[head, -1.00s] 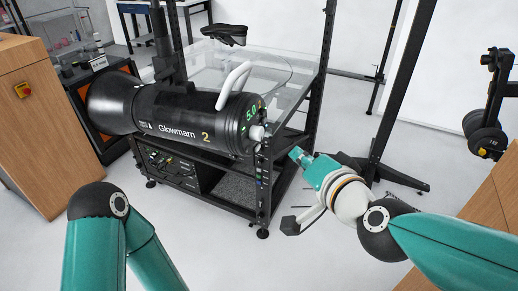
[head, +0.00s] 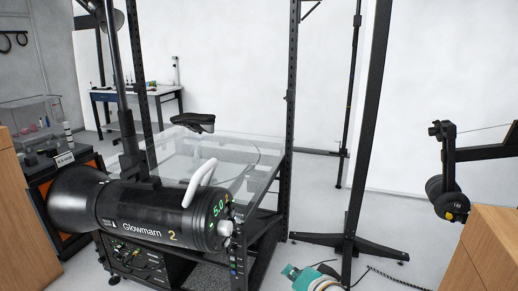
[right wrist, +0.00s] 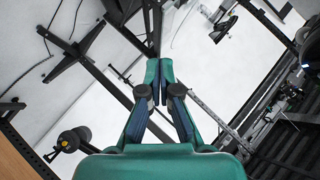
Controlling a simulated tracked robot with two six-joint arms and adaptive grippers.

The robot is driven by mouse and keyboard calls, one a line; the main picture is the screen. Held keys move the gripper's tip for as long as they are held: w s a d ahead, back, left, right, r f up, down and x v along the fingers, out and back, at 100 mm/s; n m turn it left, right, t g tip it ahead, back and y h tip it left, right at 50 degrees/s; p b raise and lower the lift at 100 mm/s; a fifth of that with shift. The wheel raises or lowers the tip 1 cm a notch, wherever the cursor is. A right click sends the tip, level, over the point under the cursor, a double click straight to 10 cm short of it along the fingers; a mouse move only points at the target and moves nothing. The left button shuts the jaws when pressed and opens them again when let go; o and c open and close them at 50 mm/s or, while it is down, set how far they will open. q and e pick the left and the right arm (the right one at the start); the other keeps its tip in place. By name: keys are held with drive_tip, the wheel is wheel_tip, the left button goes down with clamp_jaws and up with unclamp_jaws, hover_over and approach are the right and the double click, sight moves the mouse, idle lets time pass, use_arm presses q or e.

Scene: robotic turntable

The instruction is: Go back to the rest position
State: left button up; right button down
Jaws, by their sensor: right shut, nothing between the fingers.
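My right gripper (head: 292,271) shows at the bottom edge of the head view, teal, in front of the lower right of the metal rack. In the right wrist view the teal fingers of the right gripper (right wrist: 159,75) come together at the tips and hold nothing. The rest of the right arm is mostly below the head frame. My left arm and gripper are out of view.
The black rack (head: 290,100) carries a clear turntable plate (head: 235,165) with a black shoe (head: 193,122) above it. A black stand (head: 350,235) with a wide foot is right of the rack. A wooden cabinet (head: 490,255) is at far right. Grey floor lies between.

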drive_tip(key=s+d+f+g+h, duration=0.1)
drive_tip(key=s+d+f+g, duration=0.1)
drive_tip(key=f, duration=0.6)
drive_tip(key=s+d+f+g, duration=0.2)
drive_tip(key=d+f, duration=0.1)
drive_tip(key=f, duration=0.6)
drive_tip(key=s+d+f+g+h, duration=0.1)
drive_tip(key=s+d+f+g, duration=0.1)
drive_tip(key=f, duration=0.6)
drive_tip(key=s+f+n+g, duration=0.2)
drive_tip(key=s+f, duration=0.4)
drive_tip(key=s, duration=0.2)
drive_tip(key=s+a+f+n+g+y, duration=0.1)
drive_tip(key=s+f+n+g, duration=0.1)
drive_tip(key=s+f, duration=0.5)
drive_tip(key=shift+s+a+n+g+y, duration=0.2)
drive_tip(key=shift+s+n+g+y, duration=0.15)
drive_tip(key=shift+s, duration=0.85)
